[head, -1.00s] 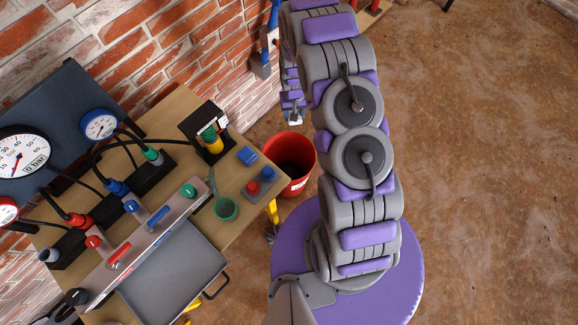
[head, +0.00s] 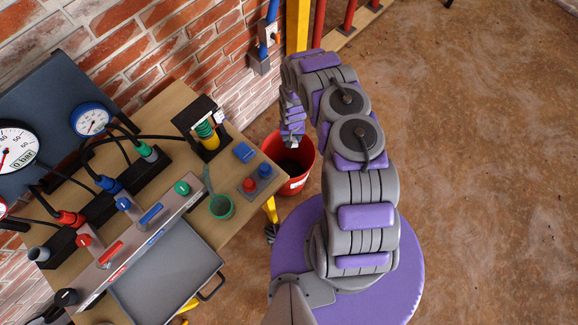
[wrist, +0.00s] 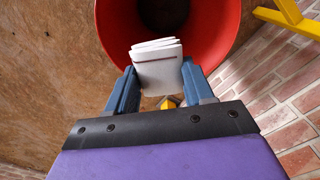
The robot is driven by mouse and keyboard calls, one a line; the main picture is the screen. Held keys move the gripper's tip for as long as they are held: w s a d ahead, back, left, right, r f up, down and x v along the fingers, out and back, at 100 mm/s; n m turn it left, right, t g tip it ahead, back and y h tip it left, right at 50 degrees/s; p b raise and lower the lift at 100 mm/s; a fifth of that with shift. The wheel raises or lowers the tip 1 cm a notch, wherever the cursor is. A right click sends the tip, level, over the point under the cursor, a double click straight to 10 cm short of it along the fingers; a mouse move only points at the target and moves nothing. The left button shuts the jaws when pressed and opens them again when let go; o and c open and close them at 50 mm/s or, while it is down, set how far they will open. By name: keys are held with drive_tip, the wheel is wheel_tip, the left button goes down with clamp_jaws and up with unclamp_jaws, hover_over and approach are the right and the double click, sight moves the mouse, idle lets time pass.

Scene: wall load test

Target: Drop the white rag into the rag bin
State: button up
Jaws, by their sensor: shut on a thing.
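In the wrist view my gripper (wrist: 160,88) is shut on the white rag (wrist: 158,66), a folded white piece between its two blue fingers. The open mouth of the red rag bin (wrist: 109,24) lies just beyond the rag, which overlaps the bin's near rim in this view. In the head view the red rag bin (head: 298,185) stands on the floor at the right end of the bench. My gripper (head: 291,148) points down over the bin's left part there. The rag is too small to make out clearly in the head view.
The brick wall (head: 185,40) and a yellow post (head: 297,25) are behind. Open floor lies right.

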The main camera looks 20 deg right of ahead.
drive_tip(key=shift+d+f+b, duration=0.3)
drive_tip(key=shift+d+f, duration=0.15)
wheel_tip(320, 180, down, 5)
drive_tip(key=b, duration=0.3)
drive_tip(key=shift+a, duration=0.15)
drive_tip(key=o, duration=1.1)
drive_tip(key=shift+a, duration=0.45)
drive_tip(key=shift+d, duration=0.1)
